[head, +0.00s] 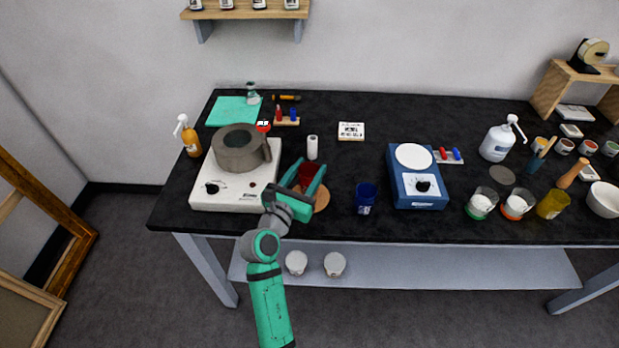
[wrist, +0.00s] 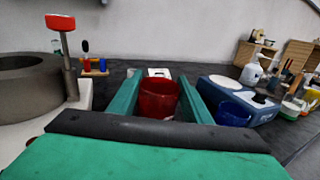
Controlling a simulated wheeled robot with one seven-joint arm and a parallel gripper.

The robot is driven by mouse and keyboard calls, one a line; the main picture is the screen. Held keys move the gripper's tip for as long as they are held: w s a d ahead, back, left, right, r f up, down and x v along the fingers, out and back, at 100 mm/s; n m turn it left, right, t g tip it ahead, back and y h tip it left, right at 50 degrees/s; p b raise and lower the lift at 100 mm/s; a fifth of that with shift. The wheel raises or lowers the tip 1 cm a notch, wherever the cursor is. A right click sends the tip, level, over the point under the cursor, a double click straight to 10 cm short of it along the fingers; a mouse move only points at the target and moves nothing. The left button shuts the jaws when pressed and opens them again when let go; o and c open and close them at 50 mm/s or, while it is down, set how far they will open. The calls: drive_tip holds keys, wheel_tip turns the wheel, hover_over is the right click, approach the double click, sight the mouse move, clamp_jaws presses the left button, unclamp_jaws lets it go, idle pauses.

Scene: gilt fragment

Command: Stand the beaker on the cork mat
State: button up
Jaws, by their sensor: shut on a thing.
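A dark red beaker (head: 306,174) is upright between the jaws of my gripper (head: 309,167), which is shut on it. In the wrist view the red beaker (wrist: 158,99) stands between the two green fingers (wrist: 158,92). The round brown cork mat (head: 322,199) lies on the black bench, partly hidden by my gripper. The beaker appears over or near the mat's far left part; I cannot tell whether its base touches anything. The cork mat does not show in the wrist view.
A white hotplate (head: 205,187) with a grey pot (head: 235,152) stands left of my gripper. A white cylinder (head: 312,148) is just behind it. A blue beaker (head: 365,199) and a blue hotplate (head: 417,181) stand to the right. The bench's front edge is close.

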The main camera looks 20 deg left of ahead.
sight(313, 174)
drive_tip(key=shift+w+f, duration=0.15)
drive_tip(key=shift+f, duration=0.05)
drive_tip(key=shift+w+d+f, duration=0.1)
drive_tip(key=shift+w+f, duration=0.1)
drive_tip(key=shift+f, duration=1.5)
drive_tip(key=o, duration=1.2)
drive_tip(key=shift+f, duration=0.15)
drive_tip(key=shift+c, duration=0.2)
drive_tip(key=s, duration=0.4)
drive_tip(key=s+a, duration=0.1)
drive_tip(key=s, duration=0.7)
drive_tip(key=shift+a+r, duration=0.15)
drive_tip(key=shift+r, duration=0.05)
